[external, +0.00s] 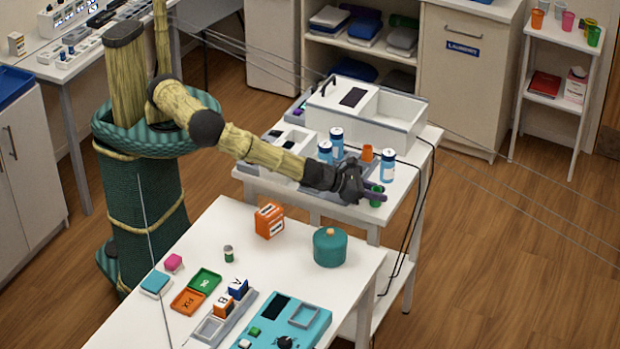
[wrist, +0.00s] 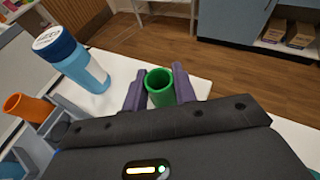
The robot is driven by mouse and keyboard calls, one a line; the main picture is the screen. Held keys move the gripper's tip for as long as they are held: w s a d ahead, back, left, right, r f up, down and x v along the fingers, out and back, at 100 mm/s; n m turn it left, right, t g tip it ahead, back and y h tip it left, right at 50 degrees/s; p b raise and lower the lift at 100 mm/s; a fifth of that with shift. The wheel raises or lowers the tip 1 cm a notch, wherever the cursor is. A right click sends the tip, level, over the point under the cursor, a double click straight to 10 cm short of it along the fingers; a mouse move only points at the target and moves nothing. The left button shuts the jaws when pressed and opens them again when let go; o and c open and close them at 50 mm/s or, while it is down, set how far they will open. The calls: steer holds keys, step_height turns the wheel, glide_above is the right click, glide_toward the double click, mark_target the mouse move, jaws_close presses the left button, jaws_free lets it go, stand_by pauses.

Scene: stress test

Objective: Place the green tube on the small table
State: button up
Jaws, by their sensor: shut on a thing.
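The green tube (external: 376,198) is held at the end of my outstretched arm, and it also shows in the wrist view (wrist: 160,96). My gripper (external: 374,194) has its two purple fingers on either side of the tube, shut on it; in the wrist view the gripper (wrist: 160,92) holds it with its open mouth facing the camera. The tube is over the right front part of a white table (external: 408,165). Whether its bottom touches anything is hidden. A small white stand (external: 540,30) with a lower shelf is at the far right.
Blue-capped bottles (external: 388,166) and an orange tube (external: 367,153) stand near my gripper, with a white bin (external: 400,125) behind. A teal pot (external: 330,247) is on the front table. Several coloured cups (external: 567,21) stand on the stand. Wooden floor lies clear between.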

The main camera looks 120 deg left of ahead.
steer(key=o, duration=0.9)
steer(key=shift+f, duration=0.1)
steer(key=shift+o, duration=0.2)
steer(key=shift+s, duration=0.1)
steer(key=b+v, duration=0.1)
steer(key=v, duration=1.1)
